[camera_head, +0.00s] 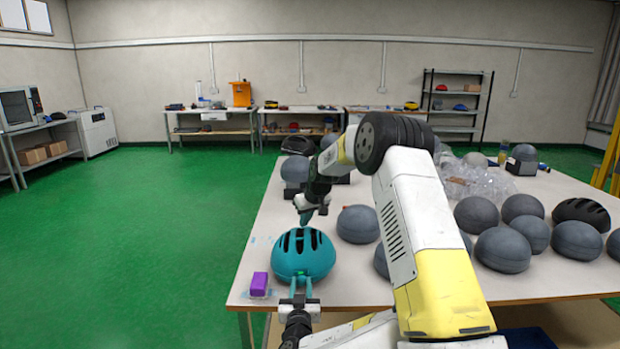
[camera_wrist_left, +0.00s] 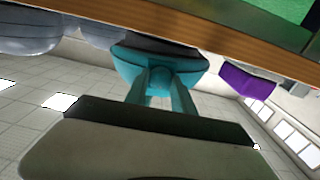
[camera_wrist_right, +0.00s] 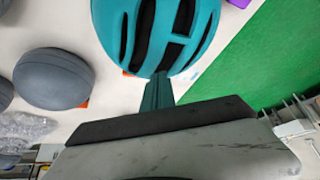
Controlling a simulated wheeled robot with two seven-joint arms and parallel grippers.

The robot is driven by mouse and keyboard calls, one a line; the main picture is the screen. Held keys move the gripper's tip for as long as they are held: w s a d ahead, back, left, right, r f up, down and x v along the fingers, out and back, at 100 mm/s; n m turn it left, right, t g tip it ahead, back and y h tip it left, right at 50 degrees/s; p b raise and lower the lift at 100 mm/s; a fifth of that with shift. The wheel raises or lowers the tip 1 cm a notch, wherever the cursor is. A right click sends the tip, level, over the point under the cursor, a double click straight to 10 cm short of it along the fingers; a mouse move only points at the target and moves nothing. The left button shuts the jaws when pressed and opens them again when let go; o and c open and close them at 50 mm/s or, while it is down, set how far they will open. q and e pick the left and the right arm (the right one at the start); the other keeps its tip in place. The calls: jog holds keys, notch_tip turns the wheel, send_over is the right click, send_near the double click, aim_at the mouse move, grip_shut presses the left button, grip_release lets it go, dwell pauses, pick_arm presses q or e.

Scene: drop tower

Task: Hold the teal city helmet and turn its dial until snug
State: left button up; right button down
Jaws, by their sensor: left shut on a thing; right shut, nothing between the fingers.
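The teal city helmet (camera_head: 304,253) sits at the near left corner of the table, dark vents upward. It also shows in the right wrist view (camera_wrist_right: 158,32), and its underside edge in the left wrist view (camera_wrist_left: 142,65). My left gripper (camera_head: 299,283) is shut on the helmet's near edge; its fingers (camera_wrist_left: 160,82) meet the teal rim. My right gripper (camera_head: 306,217) is shut and empty, pointing down at the helmet's far side. In the right wrist view its fingertips (camera_wrist_right: 158,78) are close to the shell; I cannot tell whether they touch. I cannot make out the dial.
A purple block (camera_head: 259,284) lies left of the helmet near the table's edge. A grey dome (camera_head: 357,224) stands to its right. Several more grey domes and a black helmet (camera_head: 581,213) fill the table's right side. Clear plastic bags (camera_head: 478,181) lie farther back.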

jog(key=shift+f, duration=0.6)
dwell(0.3)
jog(key=shift+s+f, duration=0.2)
jog(key=shift+f, duration=0.15)
dwell(0.7)
pick_arm(q)
jog(key=o, duration=1.1)
jog(key=shift+c, duration=0.2)
pick_arm(e)
jog(key=shift+r, duration=0.1)
jog(key=shift+w+r, duration=0.15)
jog(key=shift+r, duration=3.1)
